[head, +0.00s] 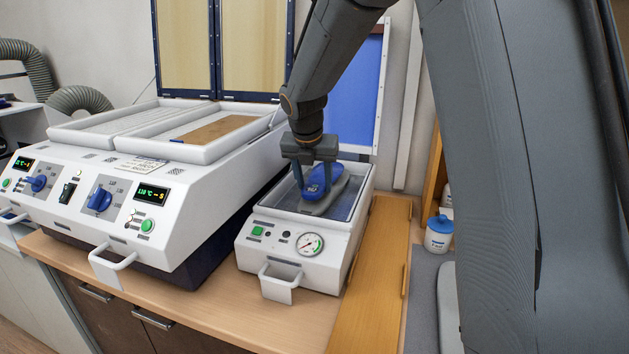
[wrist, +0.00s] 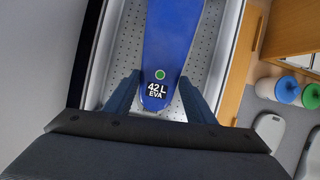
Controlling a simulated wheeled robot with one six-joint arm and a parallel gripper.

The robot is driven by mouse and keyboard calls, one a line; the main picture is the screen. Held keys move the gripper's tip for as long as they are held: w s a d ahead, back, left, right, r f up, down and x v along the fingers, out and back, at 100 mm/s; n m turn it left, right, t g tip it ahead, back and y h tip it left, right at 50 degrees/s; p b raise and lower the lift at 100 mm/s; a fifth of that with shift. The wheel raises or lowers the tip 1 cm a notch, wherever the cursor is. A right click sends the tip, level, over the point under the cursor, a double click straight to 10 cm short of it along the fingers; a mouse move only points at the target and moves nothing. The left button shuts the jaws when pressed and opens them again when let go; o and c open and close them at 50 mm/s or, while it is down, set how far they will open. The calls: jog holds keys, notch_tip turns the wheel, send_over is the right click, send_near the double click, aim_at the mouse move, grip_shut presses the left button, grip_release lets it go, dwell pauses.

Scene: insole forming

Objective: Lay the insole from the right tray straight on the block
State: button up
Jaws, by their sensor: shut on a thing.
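The blue insole (head: 319,179) is in my gripper (head: 317,172), over the grey block (head: 338,194) in the small white press. In the wrist view the insole (wrist: 172,42) carries a green dot and the print "42 L EVA". The fingers of my gripper (wrist: 160,95) are shut on its near end, one on each side. The insole hides the block in the wrist view. I cannot tell whether the insole touches the block. The right tray (head: 232,148) on the heater is open, with a brown sheet in part of it.
The white press (head: 305,226) has a gauge and front handle; its blue lid (head: 362,90) stands open behind. The large heater (head: 180,200) is to the left. A blue-lidded jar (head: 438,236) stands to the right. Grey shapes (wrist: 270,130) lie on the grey mat.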

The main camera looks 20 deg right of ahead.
jog(key=shift+f, duration=0.5)
dwell(0.5)
jog(key=o, duration=1.1)
jog(key=shift+b+v, duration=0.75)
jog(key=shift+v, duration=3.15)
